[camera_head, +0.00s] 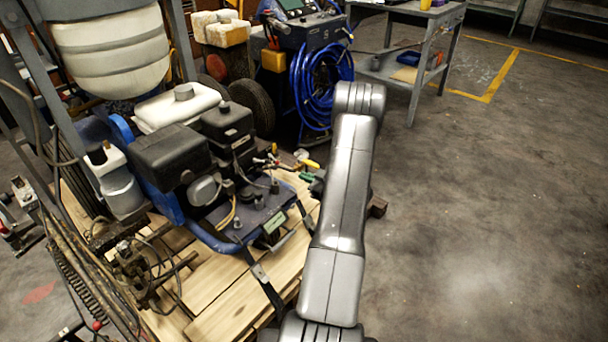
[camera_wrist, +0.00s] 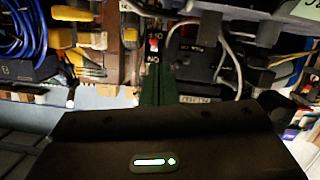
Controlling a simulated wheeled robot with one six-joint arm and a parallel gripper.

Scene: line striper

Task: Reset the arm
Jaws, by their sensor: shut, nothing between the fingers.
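My grey arm (camera_head: 340,210) reaches out from the bottom middle of the head view, beside the line striper machine. In the head view the arm's far end hides most of my gripper, and only a dark part shows at its left edge. In the wrist view my gripper (camera_wrist: 158,88) shows as narrow, dark greenish fingers closed together above its dark body with a green light. Nothing is visible between them. The fingertips point at a small panel with a red switch (camera_wrist: 153,45) and ON and OFF marks. I cannot tell whether they touch it.
The line striper (camera_head: 190,160) stands on a wooden pallet (camera_head: 215,285) at the left. A coiled blue hose (camera_head: 312,85) hangs behind it. A grey work table (camera_head: 400,75) stands at the back. The concrete floor (camera_head: 490,200) at the right is clear.

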